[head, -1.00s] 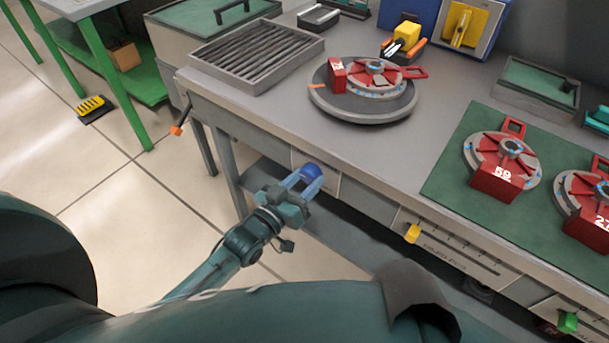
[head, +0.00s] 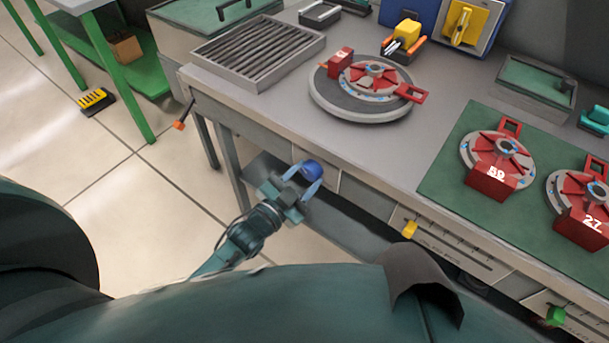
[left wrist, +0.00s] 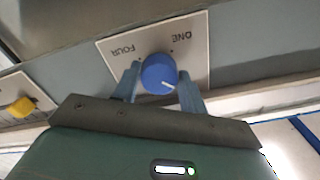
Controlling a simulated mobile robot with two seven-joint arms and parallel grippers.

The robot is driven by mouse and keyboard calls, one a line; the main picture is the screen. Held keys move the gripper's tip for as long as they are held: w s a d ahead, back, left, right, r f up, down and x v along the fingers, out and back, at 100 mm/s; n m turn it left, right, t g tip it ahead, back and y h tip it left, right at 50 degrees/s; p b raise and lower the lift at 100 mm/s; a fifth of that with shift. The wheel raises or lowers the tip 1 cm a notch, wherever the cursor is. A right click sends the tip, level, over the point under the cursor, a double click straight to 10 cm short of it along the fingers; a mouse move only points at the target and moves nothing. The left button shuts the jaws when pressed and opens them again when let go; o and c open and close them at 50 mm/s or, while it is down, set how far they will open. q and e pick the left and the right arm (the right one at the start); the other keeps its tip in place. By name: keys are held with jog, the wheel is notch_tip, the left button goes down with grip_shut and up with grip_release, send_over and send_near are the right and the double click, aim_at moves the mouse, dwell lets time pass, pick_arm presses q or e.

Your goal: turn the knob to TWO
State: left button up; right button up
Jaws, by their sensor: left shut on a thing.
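The blue knob (head: 312,168) is on the front face of the workbench, below the left part of the worktop. My left gripper (head: 308,178) reaches it from below, one finger on each side, and is shut on it. In the left wrist view the knob (left wrist: 158,72) stands between my fingertips on a pale label plate (left wrist: 198,62). ONE and FOUR read upside down along the plate's upper part. The knob's white line points down and right in that view, away from both words. Other lettering is hidden. My right gripper is not in view.
A turntable (head: 327,97) on the workbench carries a red and grey disc (head: 372,80). Two similar discs (head: 500,165) (head: 583,205) lie on a green mat (head: 455,170). A yellow slider (head: 410,229) and a green slider (head: 556,316) are further right on the bench front.

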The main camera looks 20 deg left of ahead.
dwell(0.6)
pick_arm(q)
jog(key=o, duration=1)
jog(key=v, duration=1.3)
jog(key=shift+s+r, duration=0.1)
